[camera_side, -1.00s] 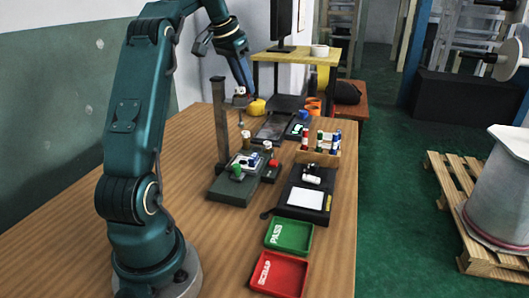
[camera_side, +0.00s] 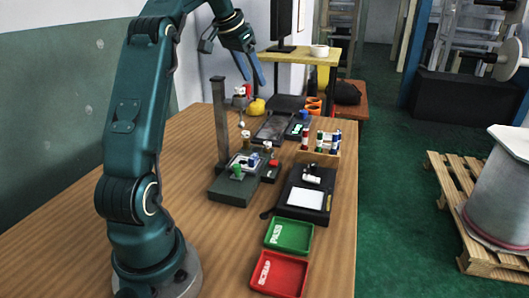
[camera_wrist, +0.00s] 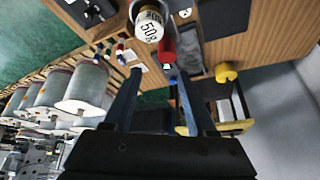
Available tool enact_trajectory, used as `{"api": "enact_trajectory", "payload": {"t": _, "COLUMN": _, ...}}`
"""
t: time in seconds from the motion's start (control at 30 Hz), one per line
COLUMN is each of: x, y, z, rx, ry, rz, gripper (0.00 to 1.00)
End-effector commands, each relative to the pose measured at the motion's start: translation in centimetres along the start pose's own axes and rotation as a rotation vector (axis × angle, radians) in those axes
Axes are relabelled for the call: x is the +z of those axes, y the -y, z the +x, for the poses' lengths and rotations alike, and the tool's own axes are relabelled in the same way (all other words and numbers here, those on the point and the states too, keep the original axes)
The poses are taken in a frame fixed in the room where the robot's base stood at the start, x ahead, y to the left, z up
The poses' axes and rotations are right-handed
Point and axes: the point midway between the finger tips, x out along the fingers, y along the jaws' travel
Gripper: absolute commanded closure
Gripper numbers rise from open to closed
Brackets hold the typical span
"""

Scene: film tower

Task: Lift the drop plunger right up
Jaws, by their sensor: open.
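The drop plunger hangs beside a dark upright post (camera_side: 220,120) in the side view. It shows a white and red upper part (camera_side: 240,91) and a thin rod with a small pale ball (camera_side: 241,124) below, above the dark base (camera_side: 234,190). My gripper (camera_side: 251,75) is open and empty, just above and apart from the plunger's top. In the wrist view, its two blue fingers (camera_wrist: 160,78) are spread apart. Beyond them are a white cylinder marked 50g (camera_wrist: 149,24) and a red part (camera_wrist: 167,47). I cannot tell how they join.
A green PASS tray (camera_side: 289,235) and a red SCRAP tray (camera_side: 279,274) lie at the table's right front. A wooden rack of coloured markers (camera_side: 318,155) and a black clipboard-like pad (camera_side: 303,192) stand behind them. A yellow object (camera_side: 257,107) sits near the post. The left table is clear.

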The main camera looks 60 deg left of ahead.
Motion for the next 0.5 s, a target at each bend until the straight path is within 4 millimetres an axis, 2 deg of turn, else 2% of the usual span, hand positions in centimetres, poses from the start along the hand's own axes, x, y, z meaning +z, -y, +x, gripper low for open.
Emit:
{"api": "enact_trajectory", "payload": {"t": 0.13, "x": 0.0, "y": -5.2, "z": -1.4, "rx": 0.021, "ry": 0.0, "rz": 0.028, "gripper": 0.43}}
{"api": "enact_trajectory", "payload": {"t": 0.27, "x": 1.4, "y": -10.7, "z": -2.9, "rx": 0.042, "ry": 0.005, "rz": 0.053, "gripper": 0.43}}
{"api": "enact_trajectory", "payload": {"t": 0.37, "x": 3.5, "y": -14.5, "z": -4.0, "rx": 0.058, "ry": 0.008, "rz": 0.075, "gripper": 0.43}}
{"api": "enact_trajectory", "payload": {"t": 0.5, "x": 7.4, "y": -19.0, "z": -5.1, "rx": 0.08, "ry": 0.01, "rz": 0.108, "gripper": 0.43}}
